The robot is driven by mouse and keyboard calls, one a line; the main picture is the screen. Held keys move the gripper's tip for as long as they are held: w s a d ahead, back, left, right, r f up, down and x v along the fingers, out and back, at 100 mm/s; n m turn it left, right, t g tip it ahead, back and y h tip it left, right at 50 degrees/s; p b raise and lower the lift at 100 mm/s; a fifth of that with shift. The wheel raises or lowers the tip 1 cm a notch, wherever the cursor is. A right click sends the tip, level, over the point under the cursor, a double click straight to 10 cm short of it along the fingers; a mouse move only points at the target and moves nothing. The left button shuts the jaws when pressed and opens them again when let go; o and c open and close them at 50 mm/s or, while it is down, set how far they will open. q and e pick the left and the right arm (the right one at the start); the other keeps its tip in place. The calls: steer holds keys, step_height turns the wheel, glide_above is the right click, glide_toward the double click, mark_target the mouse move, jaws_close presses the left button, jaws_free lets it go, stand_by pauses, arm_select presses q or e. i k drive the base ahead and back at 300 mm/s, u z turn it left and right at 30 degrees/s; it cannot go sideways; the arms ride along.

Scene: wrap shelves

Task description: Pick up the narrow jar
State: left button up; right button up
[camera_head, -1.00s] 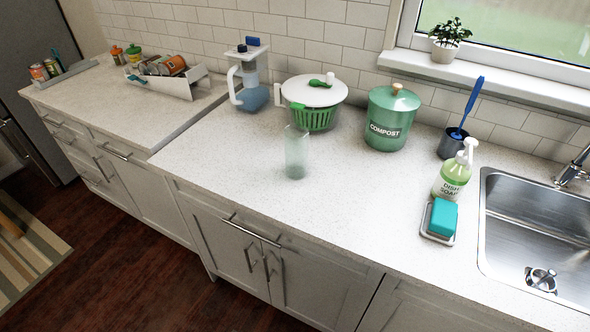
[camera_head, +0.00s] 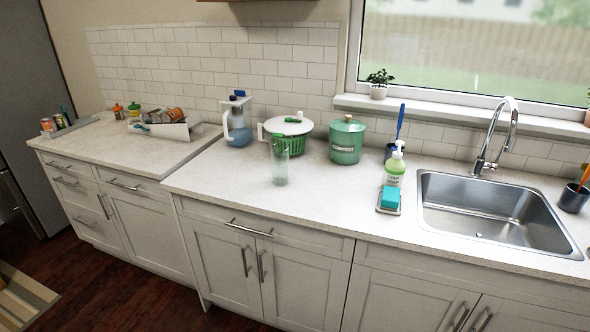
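A narrow, clear glass jar (camera_head: 280,166) stands upright on the white speckled countertop (camera_head: 235,185), near the middle of the view. It is tall, slim and see-through with a faint green tint. It stands in front of the green and white salad spinner (camera_head: 287,130), which shows partly behind its top. Nothing touches the jar from the front or the sides. Neither of my grippers is in the view.
A green compost bin (camera_head: 346,142) stands behind and right of the jar, a water pitcher (camera_head: 238,124) behind and left. A soap bottle (camera_head: 393,174), a teal sponge (camera_head: 390,197) and the sink (camera_head: 490,207) are to the right. The counter left and front of the jar is clear.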

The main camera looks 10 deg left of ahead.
mark_target(279, 152)
steer(key=z, duration=0.4)
steer(key=i, duration=0.45)
steer(key=z, duration=0.25)
